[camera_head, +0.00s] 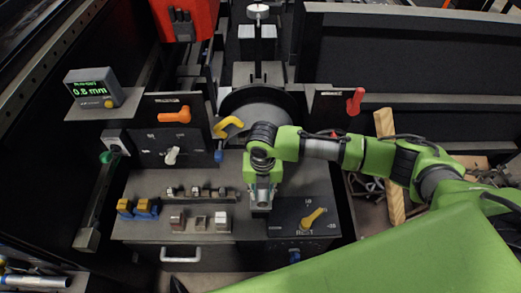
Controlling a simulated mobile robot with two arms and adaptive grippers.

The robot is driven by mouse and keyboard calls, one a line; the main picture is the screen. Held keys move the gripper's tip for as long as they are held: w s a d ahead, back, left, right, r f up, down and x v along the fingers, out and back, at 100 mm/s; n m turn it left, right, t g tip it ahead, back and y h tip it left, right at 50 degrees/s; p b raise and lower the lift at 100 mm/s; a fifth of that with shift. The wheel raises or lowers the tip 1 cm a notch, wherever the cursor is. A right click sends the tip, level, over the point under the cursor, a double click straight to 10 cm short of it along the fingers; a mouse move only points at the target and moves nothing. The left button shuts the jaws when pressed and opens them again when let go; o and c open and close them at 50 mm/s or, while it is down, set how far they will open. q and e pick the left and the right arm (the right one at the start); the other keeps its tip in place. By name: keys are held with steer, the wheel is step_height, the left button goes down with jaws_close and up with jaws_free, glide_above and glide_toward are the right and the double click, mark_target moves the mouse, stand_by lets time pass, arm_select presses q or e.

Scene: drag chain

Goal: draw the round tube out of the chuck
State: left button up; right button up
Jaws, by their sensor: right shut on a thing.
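My right gripper (262,201) points down over the front of the grey console (150,185). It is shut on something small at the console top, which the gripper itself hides. A dark round drum-like part (258,107) stands behind the gripper, partly covered by my right arm. I cannot tell whether it is the chuck. A thin upright post with a pale round top (257,12) rises behind it. No round tube is clearly visible in a chuck. My left gripper is not in view.
The console carries an orange lever (175,115), a yellow curved handle (228,126), a yellow knob (313,218) and several small blocks. A red lever (355,101) is at right. A display (94,88) reads 0.8 mm. Silver tubes (35,281) lie lower left.

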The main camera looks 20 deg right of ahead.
steer(key=shift+s+a+r+p, duration=0.1)
steer(key=shift+s+a+p, duration=0.15)
steer(key=shift+s+p, duration=0.45)
steer(key=shift+s+a+r+p, duration=0.2)
steer(key=shift+s+p, duration=0.25)
steer(key=shift+s, duration=0.4)
steer(key=shift+s+a+r+p, duration=0.1)
steer(key=shift+s+a+p, duration=0.15)
steer(key=shift+s+p, duration=0.45)
steer(key=shift+s+f, duration=0.1)
steer(key=o, duration=1.3)
steer(key=shift+o, duration=0.2)
steer(key=shift+s, duration=0.1)
